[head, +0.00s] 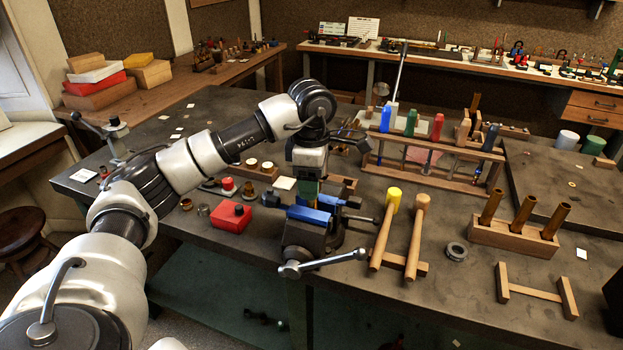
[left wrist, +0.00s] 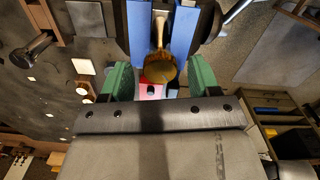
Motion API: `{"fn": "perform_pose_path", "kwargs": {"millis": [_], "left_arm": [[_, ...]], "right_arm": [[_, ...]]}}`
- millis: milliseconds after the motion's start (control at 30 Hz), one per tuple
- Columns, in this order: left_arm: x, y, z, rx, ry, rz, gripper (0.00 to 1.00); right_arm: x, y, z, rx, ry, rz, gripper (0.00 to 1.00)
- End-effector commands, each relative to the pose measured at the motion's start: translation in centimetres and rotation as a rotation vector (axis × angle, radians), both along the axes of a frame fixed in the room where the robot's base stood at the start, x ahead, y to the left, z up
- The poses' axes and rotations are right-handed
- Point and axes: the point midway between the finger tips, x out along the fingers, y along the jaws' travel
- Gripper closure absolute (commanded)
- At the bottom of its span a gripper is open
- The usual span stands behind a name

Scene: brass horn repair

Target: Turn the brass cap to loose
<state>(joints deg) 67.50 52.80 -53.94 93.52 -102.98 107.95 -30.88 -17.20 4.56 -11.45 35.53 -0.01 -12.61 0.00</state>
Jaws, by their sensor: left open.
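In the left wrist view, a brass cap (left wrist: 160,70) on a narrower brass stem sits between the blue jaws (left wrist: 184,35) of a vise. My left gripper (left wrist: 161,72) is open, with one green finger on each side of the cap and a visible gap on both sides. I cannot tell whether the fingertips are level with the cap. In the head view my left gripper (head: 308,190) points down over the vise (head: 302,238) near the bench's front edge. The cap is hidden there behind the gripper and the vise. My right gripper is not in view.
A red box (head: 231,217) stands left of the vise. A yellow-headed mallet (head: 384,230) and a wooden mallet (head: 415,238) lie right of it, near a metal ring (head: 457,251). A tool rack (head: 432,165) stands behind. The vise handle (head: 325,262) juts out in front.

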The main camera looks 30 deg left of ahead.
Motion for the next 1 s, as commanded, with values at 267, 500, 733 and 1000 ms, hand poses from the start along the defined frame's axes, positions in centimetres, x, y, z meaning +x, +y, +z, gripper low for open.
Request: {"fn": "perform_pose_path", "kwargs": {"millis": [267,500,733,1000], "left_arm": [[0.1,0.0,4.4,-0.002,-0.008,0.001,0.39],[0.0,0.1,9.1,0.0,-0.005,0.002,0.39],[0.0,0.1,10.6,0.0,-0.002,0.002,0.39],[0.0,0.1,10.7,0.0,-0.001,0.001,0.39]], "right_arm": [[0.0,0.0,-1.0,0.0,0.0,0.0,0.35],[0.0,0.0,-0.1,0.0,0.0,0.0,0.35],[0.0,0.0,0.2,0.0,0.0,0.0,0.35],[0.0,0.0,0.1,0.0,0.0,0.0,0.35]]}}
